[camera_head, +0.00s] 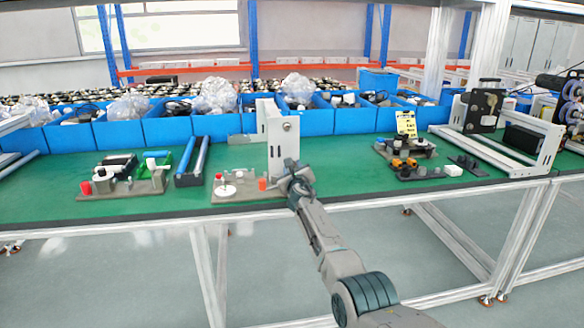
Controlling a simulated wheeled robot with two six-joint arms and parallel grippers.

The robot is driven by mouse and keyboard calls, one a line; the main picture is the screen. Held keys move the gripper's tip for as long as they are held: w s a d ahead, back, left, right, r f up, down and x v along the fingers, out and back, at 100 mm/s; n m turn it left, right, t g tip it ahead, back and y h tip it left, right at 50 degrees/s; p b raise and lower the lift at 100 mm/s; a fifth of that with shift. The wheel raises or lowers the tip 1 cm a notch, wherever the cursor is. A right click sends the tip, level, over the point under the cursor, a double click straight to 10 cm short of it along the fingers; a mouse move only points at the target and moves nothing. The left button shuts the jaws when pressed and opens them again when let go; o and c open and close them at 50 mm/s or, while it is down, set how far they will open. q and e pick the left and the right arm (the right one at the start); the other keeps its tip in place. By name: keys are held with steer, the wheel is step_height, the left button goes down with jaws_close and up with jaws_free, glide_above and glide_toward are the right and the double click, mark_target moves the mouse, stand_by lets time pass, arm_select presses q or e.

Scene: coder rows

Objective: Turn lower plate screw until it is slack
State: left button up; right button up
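A white upright plate (274,140) stands on the green bench at its front middle. A small round screw or knob (287,127) shows on the upper part of its face. My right gripper (289,175) is at the foot of this plate, at its lower right edge. The lower screw is not visible; the gripper covers that area. The fingertips are too small and covered to tell whether they are open or shut, or touch anything. My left gripper is not in view.
A grey fixture (238,195) with a white disc and an orange-red cap (262,184) lies just left of the gripper. Another fixture (122,188) is farther left. Blue bins (168,131) line the back. A metal frame (512,165) stands at right. Green bench (340,178) is bare right of the gripper.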

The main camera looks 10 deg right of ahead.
steer(key=m+b, duration=0.1)
steer(key=m, duration=0.3)
steer(key=shift+f, duration=0.15)
steer(key=m+b, duration=0.1)
steer(key=m, duration=0.4)
steer(key=shift+m, duration=0.4)
steer(key=shift+c, duration=0.2)
